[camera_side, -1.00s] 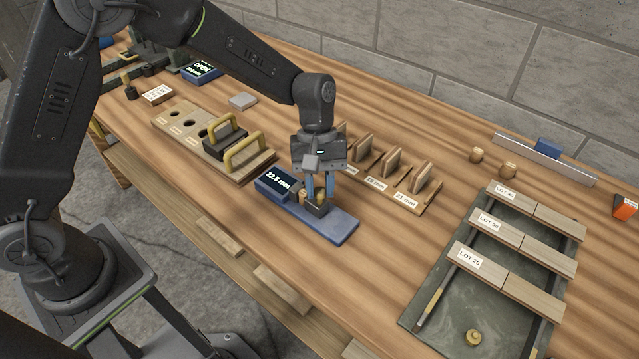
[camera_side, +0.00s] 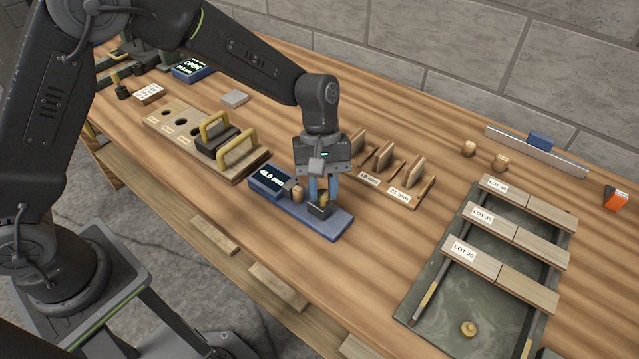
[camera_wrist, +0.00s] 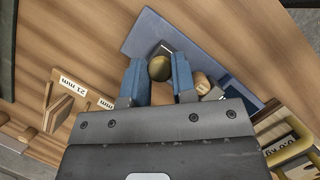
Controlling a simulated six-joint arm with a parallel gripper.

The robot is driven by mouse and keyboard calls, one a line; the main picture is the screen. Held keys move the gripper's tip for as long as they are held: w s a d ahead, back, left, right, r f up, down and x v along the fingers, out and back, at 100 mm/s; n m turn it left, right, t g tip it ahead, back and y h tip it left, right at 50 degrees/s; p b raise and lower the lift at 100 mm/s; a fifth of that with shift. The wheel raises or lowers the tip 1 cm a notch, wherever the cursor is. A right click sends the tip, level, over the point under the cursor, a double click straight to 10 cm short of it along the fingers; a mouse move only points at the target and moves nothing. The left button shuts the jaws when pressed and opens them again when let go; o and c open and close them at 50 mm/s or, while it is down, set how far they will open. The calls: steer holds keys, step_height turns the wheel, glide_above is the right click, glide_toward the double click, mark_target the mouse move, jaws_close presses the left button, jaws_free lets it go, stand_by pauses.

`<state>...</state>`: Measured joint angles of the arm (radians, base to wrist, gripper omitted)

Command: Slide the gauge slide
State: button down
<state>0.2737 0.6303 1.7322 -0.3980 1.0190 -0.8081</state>
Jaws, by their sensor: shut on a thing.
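The blue gauge (camera_side: 334,226) lies on the bench with a lit display (camera_side: 270,180) at its left end, which seems to read about 45.0 mm. Its dark slide (camera_side: 320,211) with a brass knob sits on the blue base, apart from the display end. My gripper (camera_side: 319,199) points down and is shut on the slide's knob. In the wrist view the knob (camera_wrist: 160,68) shows round and brass between my two blue fingers. A small wooden block (camera_side: 297,192) stands on the gauge between the display and the slide.
A wooden rack with yellow-handled blocks (camera_side: 238,148) stands left of the gauge. Upright veneer pieces on a labelled board (camera_side: 405,193) are close on the right. A dark tray (camera_side: 423,268) with lot-labelled strips is farther right. Bare bench lies in front of the tray.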

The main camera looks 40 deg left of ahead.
steer(key=c, duration=0.9)
jaws_free()
steer(key=shift+d, duration=0.25)
steer(key=shift+c, duration=0.2)
steer(key=v, duration=1.4)
steer(key=s+a+r+m+t+y, duration=0.1)
steer(key=s+a+r+m+t, duration=0.1)
steer(key=s+a+r, duration=0.3)
steer(key=s+a+r+m+t, duration=0.3)
steer(key=s, duration=0.4)
steer(key=s+a+f+m+t+y, duration=0.2)
steer(key=s+a+m+t, duration=0.1)
steer(key=s, duration=0.7)
steer(key=shift+s+a+f+m+t, duration=0.25)
steer(key=shift+s+a+m+t, duration=0.2)
steer(key=shift+a, duration=0.75)
